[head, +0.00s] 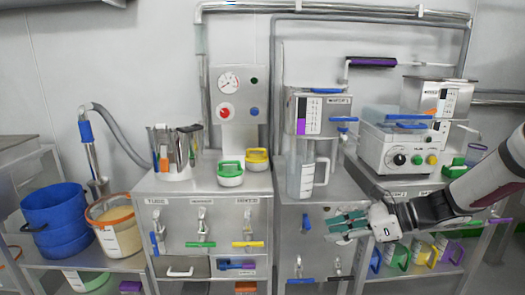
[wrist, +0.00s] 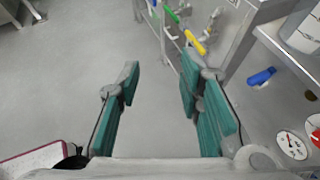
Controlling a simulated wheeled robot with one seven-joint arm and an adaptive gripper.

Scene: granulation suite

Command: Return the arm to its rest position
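My arm (head: 480,190) reaches in from the right in the head view. My gripper (head: 345,224) is in front of the middle cabinet, below the clear jug (head: 307,176). In the wrist view my gripper (wrist: 163,95) has its two green-padded fingers spread wide apart. Nothing is between them; grey floor shows through the gap. It touches no object that I can see.
Steel cabinets with coloured handles stand behind my gripper; the left one (head: 158,214) carries steel beakers and green and yellow lidded containers. A white machine (head: 392,150) stands at right. Blue buckets (head: 57,222) and an orange-rimmed tub (head: 118,238) stand at left. Open floor (wrist: 70,80) shows below.

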